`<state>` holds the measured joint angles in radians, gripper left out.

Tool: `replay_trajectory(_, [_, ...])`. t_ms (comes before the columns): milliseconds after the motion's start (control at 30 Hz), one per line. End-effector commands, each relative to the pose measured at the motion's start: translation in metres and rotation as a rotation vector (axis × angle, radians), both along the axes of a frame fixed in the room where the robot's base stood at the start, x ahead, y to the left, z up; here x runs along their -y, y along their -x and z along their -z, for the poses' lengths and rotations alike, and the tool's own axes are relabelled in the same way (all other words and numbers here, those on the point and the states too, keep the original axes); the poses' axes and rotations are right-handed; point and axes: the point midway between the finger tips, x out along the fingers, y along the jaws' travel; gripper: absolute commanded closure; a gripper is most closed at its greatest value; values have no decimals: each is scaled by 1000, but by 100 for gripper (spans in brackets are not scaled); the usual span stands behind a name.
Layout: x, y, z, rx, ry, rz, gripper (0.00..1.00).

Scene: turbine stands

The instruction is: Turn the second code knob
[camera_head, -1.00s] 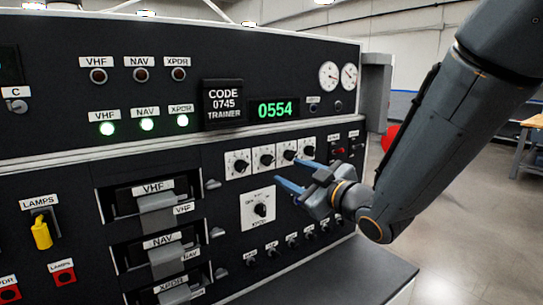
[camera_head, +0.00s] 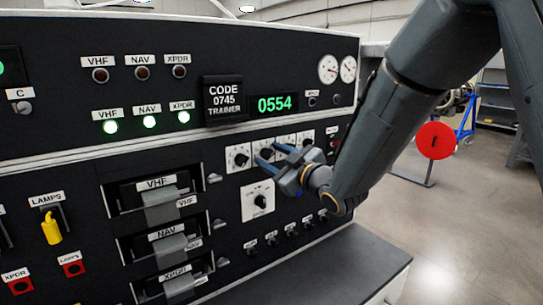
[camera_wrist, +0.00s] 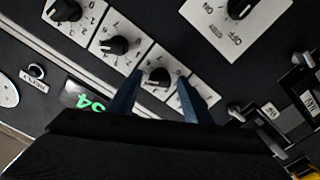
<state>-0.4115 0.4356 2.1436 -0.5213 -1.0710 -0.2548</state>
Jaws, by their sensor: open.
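A row of several code knobs on white plates sits below the green display (camera_head: 275,104), which reads 0554. The first knob (camera_head: 240,157) is clear of my gripper in the head view. My gripper (camera_head: 266,154) is open in front of the second knob from the left. In the wrist view, the second knob (camera_wrist: 158,76) is black and shows between the two blue fingers of my gripper (camera_wrist: 160,84). I cannot tell whether the fingers touch it. The first knob's plate is partly hidden behind a finger there. Two further code knobs (camera_wrist: 117,45) (camera_wrist: 63,10) lie to the left.
A sign (camera_head: 223,100) reads CODE 0745 TRAINER. Another knob on a larger white plate (camera_head: 257,201) is just below my gripper. VHF, NAV and XPDR levers (camera_head: 166,207) stand to the left. A ledge (camera_head: 330,265) juts out below the panel.

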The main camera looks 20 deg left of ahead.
Motion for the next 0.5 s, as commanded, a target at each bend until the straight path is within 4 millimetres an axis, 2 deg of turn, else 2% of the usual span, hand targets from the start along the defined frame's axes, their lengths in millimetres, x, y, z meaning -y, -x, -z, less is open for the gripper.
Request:
replay_trajectory(67, [0, 0, 0, 0, 0, 0, 58])
replay_trajectory(200, [0, 0, 0, 0, 0, 0, 82])
replay_trajectory(300, [0, 0, 0, 0, 0, 0, 96])
replay_trajectory(500, [0, 0, 0, -9, -7, -1, 96])
